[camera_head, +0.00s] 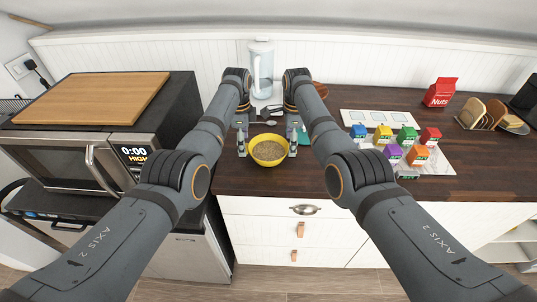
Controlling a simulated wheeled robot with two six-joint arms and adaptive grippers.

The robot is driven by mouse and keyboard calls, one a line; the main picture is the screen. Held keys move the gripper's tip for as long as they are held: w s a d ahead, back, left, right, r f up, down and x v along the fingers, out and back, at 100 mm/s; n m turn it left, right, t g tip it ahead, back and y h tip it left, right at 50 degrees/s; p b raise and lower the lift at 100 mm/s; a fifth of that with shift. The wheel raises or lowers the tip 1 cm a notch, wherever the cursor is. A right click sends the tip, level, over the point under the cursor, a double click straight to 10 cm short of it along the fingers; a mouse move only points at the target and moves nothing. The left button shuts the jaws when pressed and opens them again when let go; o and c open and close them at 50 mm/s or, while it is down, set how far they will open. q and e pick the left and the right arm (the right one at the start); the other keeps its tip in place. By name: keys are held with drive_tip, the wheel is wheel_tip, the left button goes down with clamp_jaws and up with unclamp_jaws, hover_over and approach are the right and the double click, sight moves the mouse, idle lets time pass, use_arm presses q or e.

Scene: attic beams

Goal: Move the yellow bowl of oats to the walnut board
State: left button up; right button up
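The yellow bowl (268,162) of oats is upright near the front edge of the dark wood counter. My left gripper (242,145) is at the bowl's left rim and my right gripper (292,145) is at its right rim. The fingers are small here, and I cannot tell whether they are closed on the rim. A flat light-brown wooden board (95,97) lies bare on top of the microwave at the left. A brown rounded thing (321,90) shows partly behind my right arm. I cannot tell which of these is the walnut board.
The microwave (60,165) stands left of the counter. A clear pitcher (261,68) stands behind the bowl. At right are several coloured cartons (418,155), a white card (378,118), a red Nuts bag (440,92) and a rack of bread slices (490,114). The counter's front right is clear.

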use_arm(q)
drive_tip(key=shift+f, duration=0.7)
use_arm(e)
drive_tip(key=shift+f, duration=0.7)
use_arm(q)
drive_tip(key=shift+s+f, duration=0.15)
drive_tip(key=shift+f, duration=0.6)
use_arm(e)
drive_tip(key=shift+s+f, duration=0.1)
drive_tip(key=shift+f, duration=0.65)
use_arm(q)
drive_tip(key=shift+f, duration=0.1)
use_arm(e)
drive_tip(key=shift+f, duration=0.1)
use_arm(q)
clamp_jaws()
use_arm(e)
clamp_jaws()
